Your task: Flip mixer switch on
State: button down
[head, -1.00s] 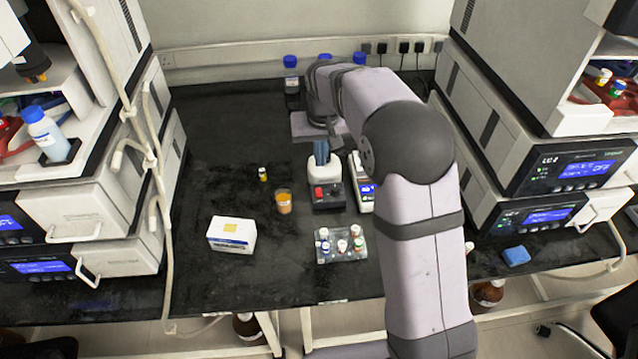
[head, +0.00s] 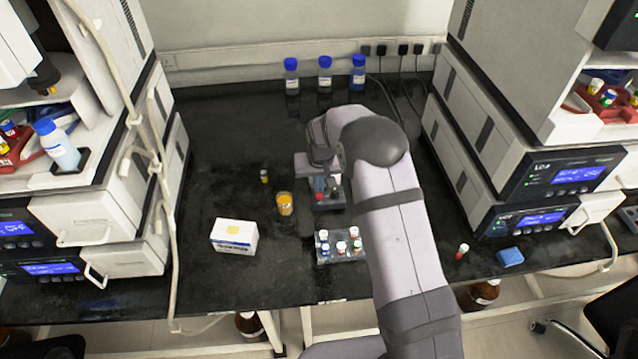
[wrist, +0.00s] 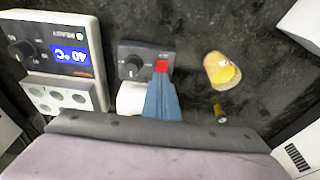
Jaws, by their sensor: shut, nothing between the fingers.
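The mixer (head: 330,205) stands mid-bench, its upper part hidden by my arm. In the wrist view its dark front (wrist: 133,52) carries a round knob and a red switch (wrist: 161,66); part of its white top (wrist: 129,98) shows too. My gripper (wrist: 161,80) is shut and empty, its blue fingertips right at the near edge of the red switch. I cannot tell whether they touch it. In the head view my gripper is over the mixer, largely hidden by its own wrist.
A heater (wrist: 62,60) reading 40 °C is beside the mixer. An orange-filled beaker (head: 285,204), small vial (head: 264,176), white box (head: 233,236) and vial rack (head: 338,248) stand nearby. Blue-capped bottles (head: 325,78) line the back. The bench's left part is clear.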

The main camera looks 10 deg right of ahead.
jog(key=shift+f, duration=0.35)
jog(key=shift+w+f+b, duration=0.2)
jog(key=shift+f+b, duration=0.1)
jog(key=shift+b, duration=0.05)
jog(key=shift+s, duration=0.25)
jog(key=shift+s+f, duration=0.1)
jog(key=shift+s, duration=0.6)
dwell(0.4)
jog(key=shift+r+p, duration=0.45)
jog(key=shift+p, duration=0.1)
jog(key=v, duration=1.3)
jog(key=shift+r+b, duration=0.2)
jog(key=shift+b, duration=0.1)
jog(key=shift+w+b, duration=0.1)
jog(key=shift+b, duration=0.2)
